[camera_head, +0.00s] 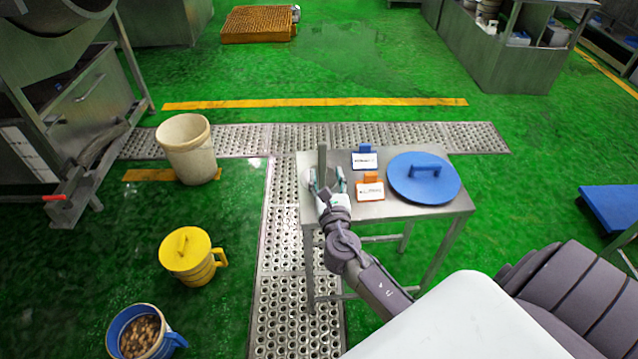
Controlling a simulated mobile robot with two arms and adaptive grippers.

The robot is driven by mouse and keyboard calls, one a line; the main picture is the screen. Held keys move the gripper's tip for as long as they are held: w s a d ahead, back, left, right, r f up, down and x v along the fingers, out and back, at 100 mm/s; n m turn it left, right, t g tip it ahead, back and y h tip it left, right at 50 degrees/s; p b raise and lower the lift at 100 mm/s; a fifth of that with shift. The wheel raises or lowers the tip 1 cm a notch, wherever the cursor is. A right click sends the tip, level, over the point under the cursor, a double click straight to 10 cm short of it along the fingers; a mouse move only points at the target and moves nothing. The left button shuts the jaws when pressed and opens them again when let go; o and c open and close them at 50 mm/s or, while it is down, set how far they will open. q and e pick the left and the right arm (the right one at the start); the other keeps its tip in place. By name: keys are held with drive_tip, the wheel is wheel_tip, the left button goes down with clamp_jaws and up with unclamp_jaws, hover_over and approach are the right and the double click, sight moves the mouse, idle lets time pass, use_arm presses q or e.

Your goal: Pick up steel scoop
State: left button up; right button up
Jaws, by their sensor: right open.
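A small steel table (395,208) stands in the middle right. A narrow grey upright piece (322,158) at its left end looks like part of the steel scoop; its lower part is hidden behind my gripper. My right gripper (328,178) is open over this left end, with its fingers on either side of the grey piece. I cannot tell whether the fingers touch it. My left gripper is not in view.
A blue lid (424,178) and two small label stands, one blue (365,160) and one orange (370,188), are on the table. On the floor are a cream bin (187,150), a yellow lidded bucket (190,257) and a blue bucket (140,335).

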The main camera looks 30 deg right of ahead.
sight(323, 162)
drive_tip(key=shift+p+x, duration=0.3)
drive_tip(key=shift+x, duration=3.3)
drive_tip(key=shift+a+r, duration=0.1)
clamp_jaws()
